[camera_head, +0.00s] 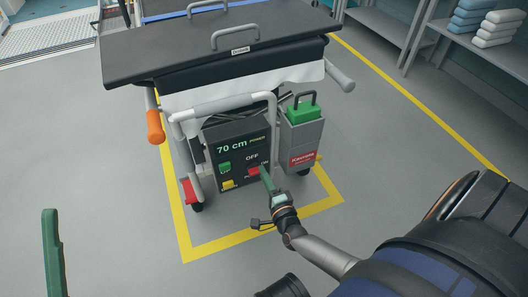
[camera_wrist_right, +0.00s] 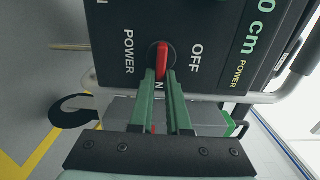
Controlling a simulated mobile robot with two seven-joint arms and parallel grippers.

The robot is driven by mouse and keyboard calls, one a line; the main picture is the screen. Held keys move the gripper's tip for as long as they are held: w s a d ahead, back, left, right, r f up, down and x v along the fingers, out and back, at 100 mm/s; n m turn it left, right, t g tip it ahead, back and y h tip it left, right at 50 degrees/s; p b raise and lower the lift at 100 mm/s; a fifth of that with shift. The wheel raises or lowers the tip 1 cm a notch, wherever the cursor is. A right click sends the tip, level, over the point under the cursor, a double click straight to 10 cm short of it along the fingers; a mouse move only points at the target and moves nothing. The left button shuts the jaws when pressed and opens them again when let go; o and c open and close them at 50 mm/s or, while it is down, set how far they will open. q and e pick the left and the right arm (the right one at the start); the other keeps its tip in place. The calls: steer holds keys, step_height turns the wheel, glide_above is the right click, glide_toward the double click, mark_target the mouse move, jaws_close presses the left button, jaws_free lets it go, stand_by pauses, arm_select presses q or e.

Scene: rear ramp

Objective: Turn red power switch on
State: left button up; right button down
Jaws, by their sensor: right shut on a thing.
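The red power switch (camera_wrist_right: 163,57) is a narrow red lever on a dark panel (camera_wrist_right: 115,13). My right gripper (camera_wrist_right: 160,80) is shut on the lever's lower part, one green finger on each side. In the head view the red switch (camera_head: 252,171) shows below OFF, beside the right gripper (camera_head: 266,180). One green finger of my left gripper (camera_head: 53,250) stands at the lower left, away from the panel; the rest is out of frame.
The panel hangs under a black-topped cart (camera_head: 215,45). Green and yellow switches (camera_head: 228,184) sit left of the red one. A grey box with a green top (camera_head: 302,135) hangs at the right. Grey bars (camera_head: 228,103) frame the panel. The floor in front is clear.

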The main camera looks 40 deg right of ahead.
stand_by(0.3)
steer(key=c, duration=0.9)
jaws_free()
arm_select(q)
steer(key=shift+f, duration=0.1)
steer(key=shift+s, duration=0.15)
arm_select(e)
steer(key=shift+s+a, duration=0.1)
steer(key=shift+s, duration=0.05)
